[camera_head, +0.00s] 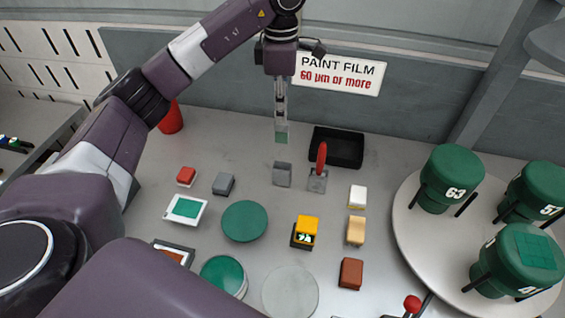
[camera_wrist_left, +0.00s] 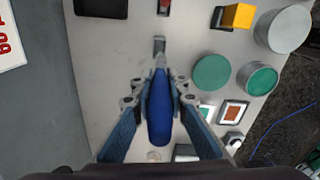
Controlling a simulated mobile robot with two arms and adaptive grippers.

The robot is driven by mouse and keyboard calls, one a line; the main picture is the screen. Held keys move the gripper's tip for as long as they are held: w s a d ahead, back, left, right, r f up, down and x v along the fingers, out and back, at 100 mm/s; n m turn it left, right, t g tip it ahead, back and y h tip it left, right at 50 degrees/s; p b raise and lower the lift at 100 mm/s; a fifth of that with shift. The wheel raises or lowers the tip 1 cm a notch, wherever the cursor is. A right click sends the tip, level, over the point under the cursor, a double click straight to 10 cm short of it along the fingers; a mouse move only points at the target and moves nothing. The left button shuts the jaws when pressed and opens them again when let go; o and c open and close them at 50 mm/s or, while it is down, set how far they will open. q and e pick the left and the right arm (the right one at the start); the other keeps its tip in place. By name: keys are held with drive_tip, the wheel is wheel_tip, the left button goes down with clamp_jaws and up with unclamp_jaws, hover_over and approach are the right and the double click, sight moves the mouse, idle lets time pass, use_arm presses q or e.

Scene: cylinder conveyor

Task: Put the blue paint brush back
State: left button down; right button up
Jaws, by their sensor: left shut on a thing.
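My left gripper (camera_head: 281,108) is shut on the blue paint brush and points down, left of the sign. In the left wrist view the brush's blue handle (camera_wrist_left: 160,108) lies between the fingers of the gripper (camera_wrist_left: 158,88). In the head view the brush's pale flat end (camera_head: 281,131) hangs below the fingers, and its handle is hidden. A small grey block (camera_head: 282,174) stands on the table below the brush and appears apart from it. Right of it, a red-handled brush (camera_head: 321,157) stands upright in a similar grey block (camera_head: 317,182). My right gripper is not in view.
A black tray (camera_head: 349,133) lies behind the red brush. Small coloured blocks, green discs (camera_head: 244,221) and a yellow block (camera_head: 307,225) stand nearer on the table. A round platform (camera_head: 408,235) with green numbered containers is at right. A red cup (camera_head: 171,118) stands at back left.

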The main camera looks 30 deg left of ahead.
sight(281, 141)
use_arm(q)
wheel_tip(281, 141, down, 12)
drive_tip(key=p, duration=0.3)
drive_tip(key=shift+r, duration=0.25)
wheel_tip(281, 141, down, 5)
drive_tip(key=shift+w+f+p, duration=0.1)
drive_tip(key=shift+p, duration=0.55)
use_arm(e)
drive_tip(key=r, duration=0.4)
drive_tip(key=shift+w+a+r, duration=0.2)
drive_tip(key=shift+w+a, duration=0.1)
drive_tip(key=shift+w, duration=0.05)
use_arm(q)
drive_tip(key=c, duration=1.9)
unclamp_jaws()
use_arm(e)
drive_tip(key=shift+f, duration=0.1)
